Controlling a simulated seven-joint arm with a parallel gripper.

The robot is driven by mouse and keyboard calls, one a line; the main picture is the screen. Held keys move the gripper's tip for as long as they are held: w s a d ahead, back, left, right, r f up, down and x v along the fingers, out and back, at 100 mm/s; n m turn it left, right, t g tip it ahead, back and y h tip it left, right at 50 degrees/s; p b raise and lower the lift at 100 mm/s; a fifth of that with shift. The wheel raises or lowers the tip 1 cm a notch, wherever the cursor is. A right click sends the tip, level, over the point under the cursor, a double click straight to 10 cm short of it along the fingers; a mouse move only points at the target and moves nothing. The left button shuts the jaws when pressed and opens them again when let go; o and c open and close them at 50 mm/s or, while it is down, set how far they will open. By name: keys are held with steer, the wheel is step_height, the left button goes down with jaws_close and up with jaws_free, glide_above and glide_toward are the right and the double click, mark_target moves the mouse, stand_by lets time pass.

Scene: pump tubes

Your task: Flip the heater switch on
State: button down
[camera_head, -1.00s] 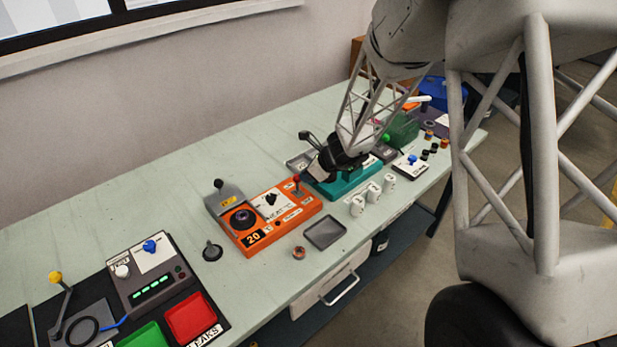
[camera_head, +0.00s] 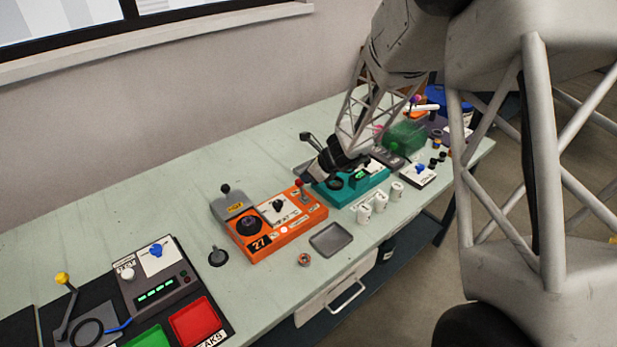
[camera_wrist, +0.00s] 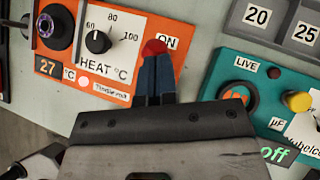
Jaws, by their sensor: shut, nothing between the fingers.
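The heater is an orange box (camera_head: 262,252) marked HEAT °C. Its display (camera_head: 259,243) reads 27; it also shows in the wrist view (camera_wrist: 47,68). The switch has a red knob (camera_wrist: 153,48) beside the ON label (camera_wrist: 168,42); in the head view the knob (camera_head: 299,183) is at the box's far right corner. A small lamp (camera_wrist: 84,82) on the box looks lit. My gripper's blue fingers (camera_wrist: 157,72) are shut and empty, their tips right at the red knob. They overlap it in view, so contact is unclear, and the switch lever is hidden.
A teal device (camera_head: 352,193) labelled LIVE stands just right of the heater. Several white cups (camera_head: 380,202) and a grey tray (camera_head: 331,238) are in front. A panel with a blue knob (camera_head: 155,250) is at left. The bench between is mostly clear.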

stand_by(0.4)
steer(key=shift+s+d+r, duration=0.25)
steer(key=shift+d+r, duration=0.1)
steer(key=shift+d, duration=0.4)
steer(key=d+r, duration=0.6)
steer(key=r, duration=0.4)
steer(key=shift+s, duration=0.3)
steer(key=shift+d, duration=0.1)
steer(key=shift+s, duration=0.1)
